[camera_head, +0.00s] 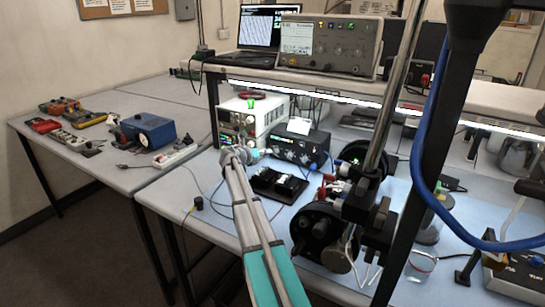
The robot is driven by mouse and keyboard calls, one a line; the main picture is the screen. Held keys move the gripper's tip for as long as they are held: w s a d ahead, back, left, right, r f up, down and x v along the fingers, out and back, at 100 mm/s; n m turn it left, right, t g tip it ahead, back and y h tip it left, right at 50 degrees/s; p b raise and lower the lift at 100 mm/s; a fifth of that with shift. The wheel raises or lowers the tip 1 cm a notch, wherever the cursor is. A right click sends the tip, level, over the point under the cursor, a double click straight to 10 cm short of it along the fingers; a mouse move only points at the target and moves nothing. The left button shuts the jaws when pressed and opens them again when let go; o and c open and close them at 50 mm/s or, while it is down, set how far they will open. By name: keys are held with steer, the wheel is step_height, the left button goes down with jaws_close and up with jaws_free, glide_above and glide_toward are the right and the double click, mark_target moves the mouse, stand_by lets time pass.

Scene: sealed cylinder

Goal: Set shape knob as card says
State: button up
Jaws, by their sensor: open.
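A dark box (310,150) with several small knobs on its front stands on the blue bench mat. I cannot tell which knob is the shape knob. A small white card (299,126) stands on top of the box; its writing is too small to read. My gripper (254,154) is at the end of my arm, which reaches up from the bottom of the picture. It is open, close to the left end of the box's front. Its fingertips are small in the picture, and I cannot tell whether they touch a knob.
A white power supply (239,119) with lit green displays stands behind my gripper. A black tray-like block (278,185) lies in front of the box. Cables run across the mat. A metal post and dark clamps (370,200) stand to the right.

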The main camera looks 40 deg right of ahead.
mark_target(274, 152)
steer(key=shift+b+x, duration=0.6)
steer(key=shift+x, duration=2)
jaws_close()
